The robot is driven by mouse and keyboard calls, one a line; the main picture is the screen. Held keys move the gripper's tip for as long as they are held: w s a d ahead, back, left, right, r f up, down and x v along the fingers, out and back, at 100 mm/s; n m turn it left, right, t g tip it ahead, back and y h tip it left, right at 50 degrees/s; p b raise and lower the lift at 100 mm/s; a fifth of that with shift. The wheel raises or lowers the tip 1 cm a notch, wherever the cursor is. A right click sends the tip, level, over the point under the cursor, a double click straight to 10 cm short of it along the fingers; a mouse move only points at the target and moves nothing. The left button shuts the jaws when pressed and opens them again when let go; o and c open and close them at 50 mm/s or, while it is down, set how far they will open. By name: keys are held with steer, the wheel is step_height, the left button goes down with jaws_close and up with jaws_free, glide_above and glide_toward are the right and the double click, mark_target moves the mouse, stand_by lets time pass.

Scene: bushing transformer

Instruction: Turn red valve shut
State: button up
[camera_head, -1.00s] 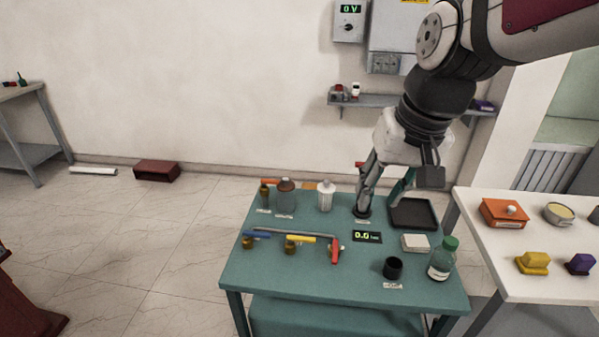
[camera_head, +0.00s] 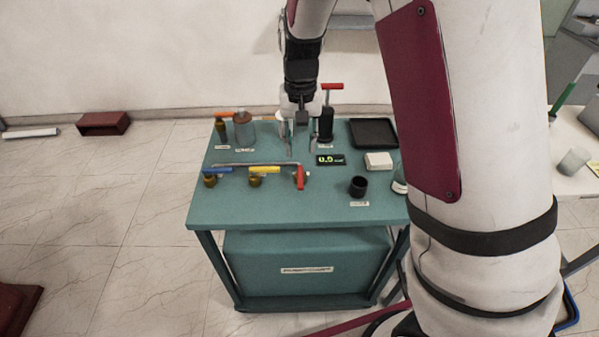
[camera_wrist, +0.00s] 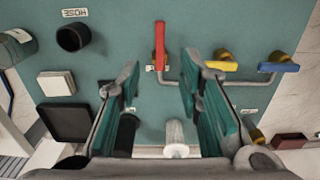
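The red valve (camera_head: 300,177) is at the right end of a grey pipe on the teal table. Its handle points toward the table's front, crosswise to the pipe. It also shows in the wrist view, where the red handle (camera_wrist: 160,42) stands upright in the picture, ahead of and between my fingers. My gripper (camera_head: 299,142) is open and empty, pointing down over the table behind the red valve and apart from it. Its spread fingers (camera_wrist: 160,80) show in the wrist view. A white bottle (camera_wrist: 176,138) is near the fingers; my gripper hides it in the head view.
A blue valve (camera_head: 210,179) and yellow valve (camera_head: 264,170) share the pipe. A red-handled black pump (camera_head: 327,122) stands right of my gripper, close by. A display (camera_head: 331,160), black tray (camera_head: 373,133), white block (camera_head: 378,160) and black cup (camera_head: 358,186) are to the right.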

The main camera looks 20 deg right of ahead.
mark_target(300, 179)
step_height(300, 179, down, 11)
steer(key=shift+f+p, duration=0.1)
steer(key=shift+p, duration=0.2)
jaws_close()
